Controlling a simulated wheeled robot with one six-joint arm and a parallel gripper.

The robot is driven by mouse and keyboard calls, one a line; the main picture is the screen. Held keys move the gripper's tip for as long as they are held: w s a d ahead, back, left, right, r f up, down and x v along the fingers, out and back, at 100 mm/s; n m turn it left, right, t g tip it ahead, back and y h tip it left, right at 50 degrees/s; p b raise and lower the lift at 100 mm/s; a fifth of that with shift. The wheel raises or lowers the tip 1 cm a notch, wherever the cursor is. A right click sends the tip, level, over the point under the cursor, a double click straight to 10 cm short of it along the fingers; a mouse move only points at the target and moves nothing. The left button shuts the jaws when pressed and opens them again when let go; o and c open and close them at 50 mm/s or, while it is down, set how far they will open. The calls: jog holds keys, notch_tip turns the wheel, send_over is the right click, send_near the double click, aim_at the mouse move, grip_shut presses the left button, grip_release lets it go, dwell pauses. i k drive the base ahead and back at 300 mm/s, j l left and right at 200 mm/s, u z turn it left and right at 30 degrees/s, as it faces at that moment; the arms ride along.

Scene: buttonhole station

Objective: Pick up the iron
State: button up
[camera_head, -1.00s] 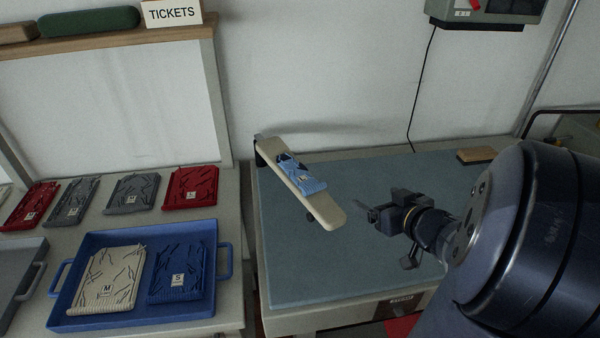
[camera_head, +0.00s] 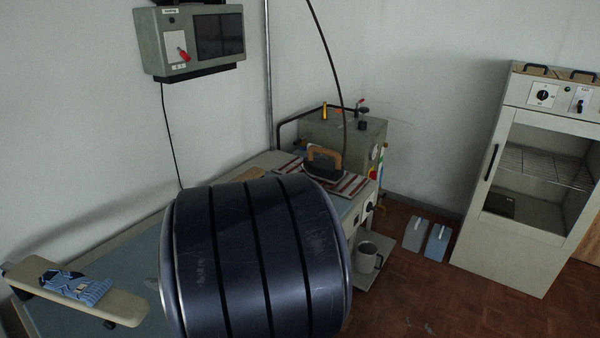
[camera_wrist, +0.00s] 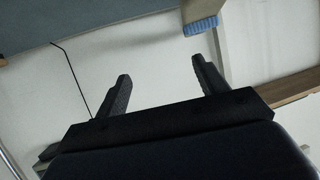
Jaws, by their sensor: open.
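The iron (camera_head: 324,160), with a tan-brown handle and a dark body, rests on a striped cloth (camera_head: 349,185) on the right end of the work table. My arm link fills the middle of the head view and hides part of the table in front of it. My gripper is hidden in the head view. In the wrist view my gripper (camera_wrist: 158,85) shows two dark fingers spread wide apart with nothing between them. The iron does not show in the wrist view.
A sleeve board (camera_head: 122,305) with a blue knit piece (camera_head: 84,288) stands at left. A grey-green machine (camera_head: 335,132) sits behind the iron. A wall box (camera_head: 195,42) hangs above. A mug (camera_head: 366,256) stands on a low shelf. A cabinet (camera_head: 520,245) is at right.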

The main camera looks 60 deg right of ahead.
aim_at(331, 171)
jog(key=z, duration=2.1)
